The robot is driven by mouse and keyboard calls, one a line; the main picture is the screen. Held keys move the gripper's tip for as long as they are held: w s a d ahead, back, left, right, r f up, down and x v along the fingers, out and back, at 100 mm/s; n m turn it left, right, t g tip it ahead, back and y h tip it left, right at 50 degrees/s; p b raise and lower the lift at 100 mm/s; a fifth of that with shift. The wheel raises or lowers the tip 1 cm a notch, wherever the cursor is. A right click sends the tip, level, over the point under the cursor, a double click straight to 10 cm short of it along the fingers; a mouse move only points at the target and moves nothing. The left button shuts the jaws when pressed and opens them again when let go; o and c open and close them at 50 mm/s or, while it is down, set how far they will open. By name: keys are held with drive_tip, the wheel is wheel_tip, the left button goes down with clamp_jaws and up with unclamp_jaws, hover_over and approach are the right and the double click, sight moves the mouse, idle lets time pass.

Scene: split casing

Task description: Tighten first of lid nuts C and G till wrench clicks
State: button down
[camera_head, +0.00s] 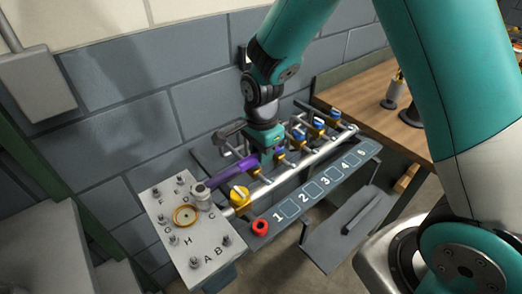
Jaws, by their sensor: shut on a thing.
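The grey casing lid (212,242) carries several upright nuts on studs, with letters printed beside them. The wrench has a purple handle (233,173) and a grey head (201,195). The head stands over the lid's right edge close to C and hides the stud beneath it, so I cannot tell whether it is seated. My gripper (267,152) is shut on the handle's far end; its fingertips are partly hidden.
A block wall stands behind; a wooden bench is right.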

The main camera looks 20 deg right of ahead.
drive_tip(key=shift+f+b, duration=0.6)
drive_tip(key=shift+f, duration=0.4)
drive_tip(key=shift+s, duration=0.1)
